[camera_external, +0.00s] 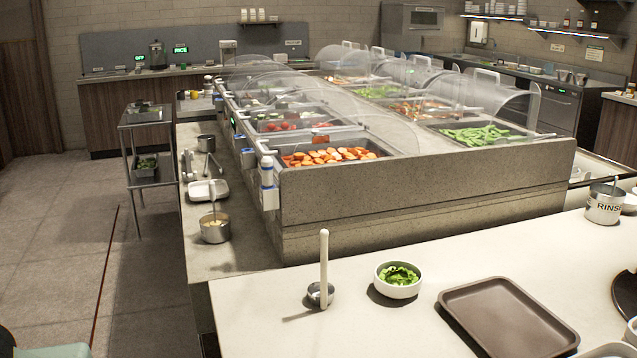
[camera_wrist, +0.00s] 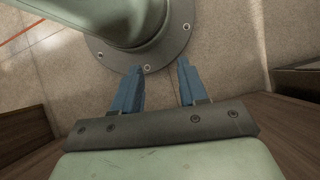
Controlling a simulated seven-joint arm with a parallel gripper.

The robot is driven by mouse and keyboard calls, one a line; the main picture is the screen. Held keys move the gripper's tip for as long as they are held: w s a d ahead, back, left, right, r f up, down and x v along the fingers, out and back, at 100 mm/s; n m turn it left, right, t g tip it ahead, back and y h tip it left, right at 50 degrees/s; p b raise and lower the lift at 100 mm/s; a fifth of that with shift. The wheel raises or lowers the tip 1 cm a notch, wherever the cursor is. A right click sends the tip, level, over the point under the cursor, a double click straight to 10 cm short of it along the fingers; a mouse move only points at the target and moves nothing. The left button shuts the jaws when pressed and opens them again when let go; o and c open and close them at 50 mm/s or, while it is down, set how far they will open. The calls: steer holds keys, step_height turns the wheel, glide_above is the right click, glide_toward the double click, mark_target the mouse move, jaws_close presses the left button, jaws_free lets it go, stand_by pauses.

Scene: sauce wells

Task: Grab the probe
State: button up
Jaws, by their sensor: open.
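My gripper (camera_wrist: 160,66) shows in the wrist view, with its two blue fingers apart and nothing between them. Below the fingers are the floor and the round base of my own arm. My gripper is not seen in the external view. I cannot single out the probe with certainty. A white device (camera_external: 267,172) hangs on the near left corner of the food bar in the external view; its details are too small to tell. A ladle with a tall pale handle (camera_external: 324,255) stands upright on the front counter. Neither shows in the wrist view.
The front counter (camera_external: 250,318) holds a bowl of greens (camera_external: 398,288), a brown tray (camera_external: 508,318) and a metal pot marked RINSE (camera_external: 603,206). Clear curved covers (camera_external: 390,130) rise over the food bar. A pot (camera_external: 214,230) and a white dish (camera_external: 208,190) sit on the left ledge.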

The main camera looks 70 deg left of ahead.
steer(key=s+a+r+m+g+y, duration=0.1)
steer(key=s+a+r+y, duration=0.15)
steer(key=a, duration=1.15)
steer(key=s+a+r+m+g+y, duration=0.1)
steer(key=s+a+r+y, duration=0.15)
steer(key=a, duration=1.15)
steer(key=s+a+r+m+g+y, duration=0.1)
steer(key=s+a+r+y, duration=0.15)
steer(key=a, duration=1.05)
steer(key=s+a+r+m+t+y, duration=0.1)
steer(key=s+a+r+m+y, duration=0.15)
steer(key=a+r, duration=0.85)
steer(key=s+a+r+m+t+y, duration=0.1)
steer(key=a+r+m+y, duration=0.15)
steer(key=a+r, duration=0.9)
steer(key=w+a+r+n+t, duration=0.1)
steer(key=w+a+r+n, duration=0.25)
steer(key=r, duration=0.25)
step_height(320, 180, up, 42)
steer(key=r+n+t+h, duration=0.1)
steer(key=n+t+h, duration=0.9)
steer(key=n, duration=0.5)
glide_above(266, 158)
steer(key=s+d, duration=0.4)
steer(key=shift+y, duration=0.25)
steer(key=shift+x, duration=7.15)
steer(key=shift+s+a, duration=0.1)
steer(key=shift+a, duration=0.05)
